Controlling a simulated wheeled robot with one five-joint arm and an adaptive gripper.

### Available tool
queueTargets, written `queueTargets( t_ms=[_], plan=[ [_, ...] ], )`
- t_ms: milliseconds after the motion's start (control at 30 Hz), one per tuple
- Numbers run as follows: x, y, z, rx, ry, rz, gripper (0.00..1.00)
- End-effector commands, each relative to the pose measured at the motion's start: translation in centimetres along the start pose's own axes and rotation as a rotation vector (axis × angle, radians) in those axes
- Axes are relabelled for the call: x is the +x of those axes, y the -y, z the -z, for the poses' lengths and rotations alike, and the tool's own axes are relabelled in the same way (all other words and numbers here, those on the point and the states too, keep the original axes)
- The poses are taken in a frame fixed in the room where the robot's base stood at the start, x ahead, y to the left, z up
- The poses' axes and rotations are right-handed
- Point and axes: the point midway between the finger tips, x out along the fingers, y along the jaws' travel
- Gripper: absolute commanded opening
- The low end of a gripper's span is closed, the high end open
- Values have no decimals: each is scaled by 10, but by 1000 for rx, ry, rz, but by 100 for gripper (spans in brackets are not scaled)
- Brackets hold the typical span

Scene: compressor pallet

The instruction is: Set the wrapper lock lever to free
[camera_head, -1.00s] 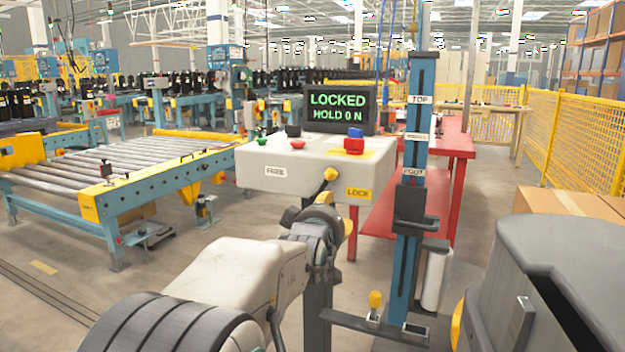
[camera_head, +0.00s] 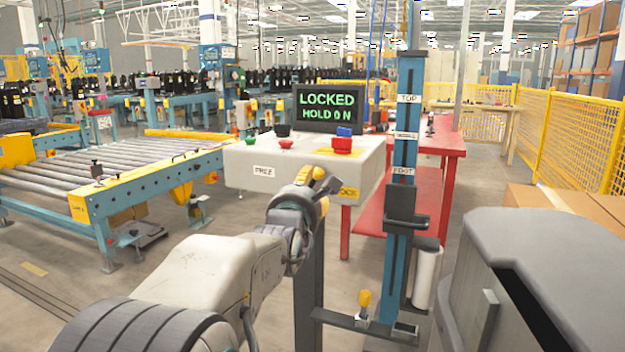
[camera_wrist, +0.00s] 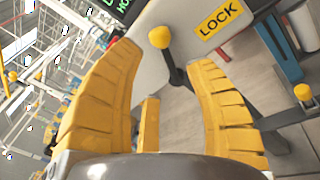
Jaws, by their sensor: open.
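The wrapper lock lever is a dark stem with a yellow knob (camera_head: 318,173) on the front of the white control box (camera_head: 232,165). Its knob also shows in the wrist view (camera_wrist: 160,37), on the side toward the yellow LOCK label (camera_wrist: 218,18). The FREE label (camera_head: 264,171) is at the box's left. The screen (camera_head: 328,108) reads LOCKED, HOLD 0 N. My gripper (camera_wrist: 166,57) is open, with its yellow fingers on either side of the lever in the wrist view. Contact is not clear. In the head view my gripper (camera_head: 318,192) partly covers the LOCK label.
A blue mast (camera_head: 405,130) with a dark carriage stands right of the box. A second yellow-knobbed lever (camera_head: 364,298) sits low at its foot. A red table (camera_head: 452,150) is behind, a roller conveyor (camera_head: 60,178) at left. Buttons sit on the box top.

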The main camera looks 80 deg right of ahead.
Motion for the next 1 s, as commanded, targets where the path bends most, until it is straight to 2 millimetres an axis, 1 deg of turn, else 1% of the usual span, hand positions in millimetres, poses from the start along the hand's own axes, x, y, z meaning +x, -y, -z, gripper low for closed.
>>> queueTargets(
  t_ms=[100, 267, 567, 1000],
  plan=[
    [0, 0, 0, -62, 0, 0, 48],
    [6, 1, 2, -90, 0, 0, 48],
    [32, 2, 4, -89, 0, 0, 48],
    [66, 0, 1, -88, -2, 1, 48]
  ],
)
